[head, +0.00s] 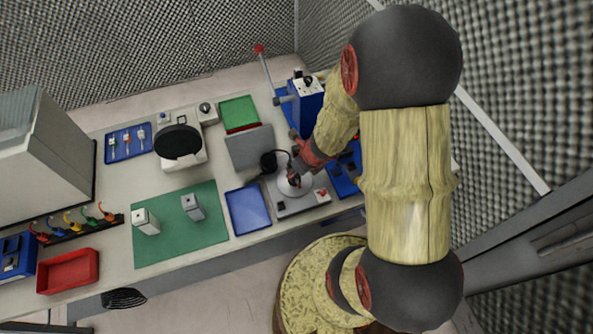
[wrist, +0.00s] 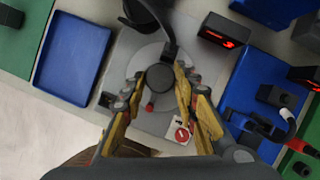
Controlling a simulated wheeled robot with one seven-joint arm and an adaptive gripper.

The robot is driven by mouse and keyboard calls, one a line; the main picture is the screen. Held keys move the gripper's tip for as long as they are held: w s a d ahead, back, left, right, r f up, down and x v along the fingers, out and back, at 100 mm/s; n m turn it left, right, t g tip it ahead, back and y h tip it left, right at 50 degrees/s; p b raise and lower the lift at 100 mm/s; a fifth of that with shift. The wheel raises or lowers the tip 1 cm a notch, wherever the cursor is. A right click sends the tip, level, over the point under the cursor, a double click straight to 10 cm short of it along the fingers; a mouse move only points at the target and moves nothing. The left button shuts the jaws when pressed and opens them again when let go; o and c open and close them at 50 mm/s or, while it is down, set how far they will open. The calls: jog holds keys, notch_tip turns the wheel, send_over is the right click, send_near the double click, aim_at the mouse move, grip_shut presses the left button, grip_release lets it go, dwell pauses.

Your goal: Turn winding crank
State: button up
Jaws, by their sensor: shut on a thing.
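The winding device is a grey base plate (head: 297,206) with a pale disc (wrist: 140,68) on it. A dark round knob (wrist: 160,77) stands over the disc, and I take it for the crank's handle. My gripper (wrist: 158,90) has its yellow fingers on both sides of this knob, shut on it from above. A small red peg (wrist: 150,107) shows between the fingers. A black curved arm (wrist: 165,30) reaches over the disc's far edge. In the head view my gripper (head: 294,178) is over the disc and hides the knob.
A blue tray (head: 248,208) lies left of the device, and a red push button (wrist: 181,134) sits at its corner. A tall lever (head: 265,68) rises behind.

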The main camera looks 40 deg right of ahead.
jog(key=shift+w+a+m+h+b, duration=0.1)
jog(key=shift+m+h+b, duration=0.35)
jog(key=shift+m, duration=0.85)
jog(key=shift+a+m+h+b, duration=0.1)
jog(key=shift+m+h+b, duration=0.35)
jog(key=shift+m, duration=0.85)
jog(key=shift+r+m+h, duration=0.1)
jog(key=shift+m+h, duration=0.2)
jog(key=shift+m, duration=0.3)
jog(key=o, duration=1.1)
jog(key=shift+o, duration=0.2)
jog(key=s+a+r, duration=0.2)
jog(key=s, duration=0.4)
jog(key=s+a+r, duration=0.2)
jog(key=s+a, duration=0.1)
jog(key=s, duration=0.3)
jog(key=shift+s+a+r, duration=0.2)
jog(key=shift+s+r, duration=0.05)
jog(key=shift+s, duration=0.15)
